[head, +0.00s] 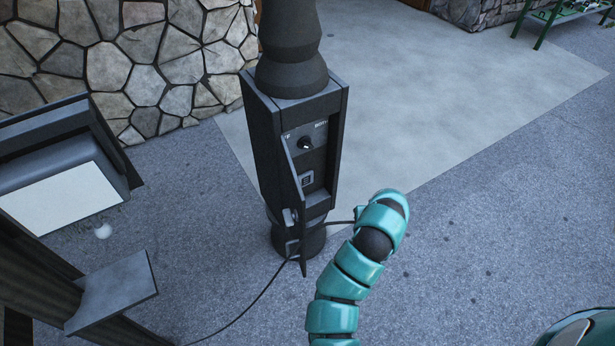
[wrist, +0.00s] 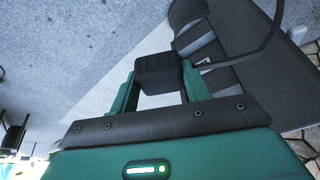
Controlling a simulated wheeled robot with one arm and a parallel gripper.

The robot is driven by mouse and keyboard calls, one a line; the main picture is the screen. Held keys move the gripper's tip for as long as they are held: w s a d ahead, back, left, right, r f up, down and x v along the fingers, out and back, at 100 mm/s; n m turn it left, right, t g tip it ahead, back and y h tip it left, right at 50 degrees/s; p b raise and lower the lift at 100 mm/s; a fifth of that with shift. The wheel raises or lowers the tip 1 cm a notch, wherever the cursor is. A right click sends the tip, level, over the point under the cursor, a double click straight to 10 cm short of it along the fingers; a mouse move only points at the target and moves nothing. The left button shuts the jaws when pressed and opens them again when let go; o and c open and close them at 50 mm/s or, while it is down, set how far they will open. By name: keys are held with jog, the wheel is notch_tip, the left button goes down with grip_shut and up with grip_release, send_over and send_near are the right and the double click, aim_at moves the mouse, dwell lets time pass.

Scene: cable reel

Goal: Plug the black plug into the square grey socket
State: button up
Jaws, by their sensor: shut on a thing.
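The black plug (wrist: 158,70) sits between the teal fingers of my gripper (wrist: 160,84) in the wrist view, and the fingers are shut on it. In the head view my teal arm hides most of the gripper and the plug; the arm's end is just right of the dark post (head: 270,150). The square grey socket (head: 307,180) is on the post's front panel, below a round knob (head: 305,143). The plug is apart from the socket. I cannot make out the socket clearly in the wrist view.
A black cable (head: 247,308) runs from the post's foot to the lower left; its loop shows in the wrist view (wrist: 262,48). A narrow flap (head: 294,180) stands along the panel's left side. A dark structure with a pale panel (head: 65,202) is at left. Pavement at right is clear.

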dwell(0.4)
notch_tip(320, 180, down, 7)
jog(key=b, duration=0.7)
jog(key=shift+f, duration=0.15)
jog(key=shift+w, duration=0.1)
